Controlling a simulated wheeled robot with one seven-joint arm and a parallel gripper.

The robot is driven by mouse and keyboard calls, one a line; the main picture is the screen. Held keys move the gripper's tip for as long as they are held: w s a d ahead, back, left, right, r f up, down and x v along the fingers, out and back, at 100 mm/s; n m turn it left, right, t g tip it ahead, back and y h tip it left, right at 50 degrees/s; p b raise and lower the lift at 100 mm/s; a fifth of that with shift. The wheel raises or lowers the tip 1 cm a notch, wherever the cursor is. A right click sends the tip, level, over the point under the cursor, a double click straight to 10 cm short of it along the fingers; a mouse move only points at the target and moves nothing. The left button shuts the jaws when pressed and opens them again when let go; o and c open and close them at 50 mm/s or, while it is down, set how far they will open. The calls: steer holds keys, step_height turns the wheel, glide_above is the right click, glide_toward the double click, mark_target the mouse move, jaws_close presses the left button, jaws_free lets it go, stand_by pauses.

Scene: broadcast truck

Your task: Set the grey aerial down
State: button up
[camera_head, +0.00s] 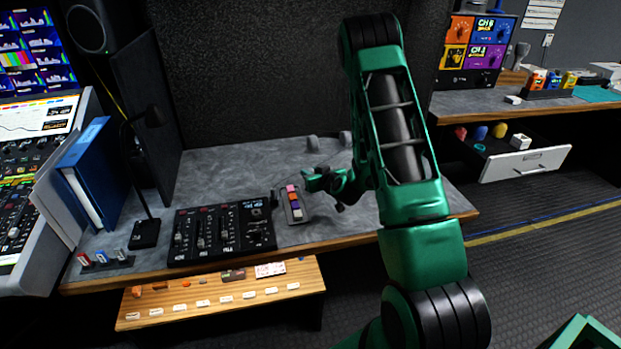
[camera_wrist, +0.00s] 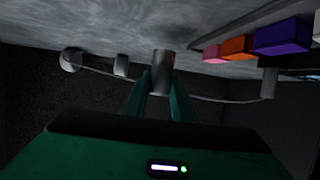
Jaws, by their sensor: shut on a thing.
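My gripper (camera_head: 311,181) is low over the grey desk (camera_head: 225,168) in the head view, just right of a small strip of coloured blocks (camera_head: 294,204). In the wrist view its two green fingers (camera_wrist: 160,82) are shut on a short grey cylinder, which I take for the grey aerial (camera_wrist: 162,61). The desk top fills the upper part of that view, close to the aerial. I cannot tell whether the aerial touches the desk. In the head view I cannot make the aerial out clearly at the gripper.
Two grey rounded things (camera_head: 313,143) stand at the desk's back. A black fader panel (camera_head: 222,232) lies left of the gripper, with a desk lamp (camera_head: 145,232) and blue binder (camera_head: 92,172) beyond. A thin cable (camera_wrist: 215,99) shows in the wrist view. Bare desk lies behind the strip.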

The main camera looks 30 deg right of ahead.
steer(key=shift+w+a+f, duration=0.1)
steer(key=shift+a+f, duration=0.15)
steer(key=shift+f, duration=0.25)
steer(key=shift+w+a+f, duration=0.1)
steer(key=shift+a+f, duration=0.1)
steer(key=shift+f, duration=0.3)
steer(key=shift+f, duration=0.1)
steer(key=o, duration=1)
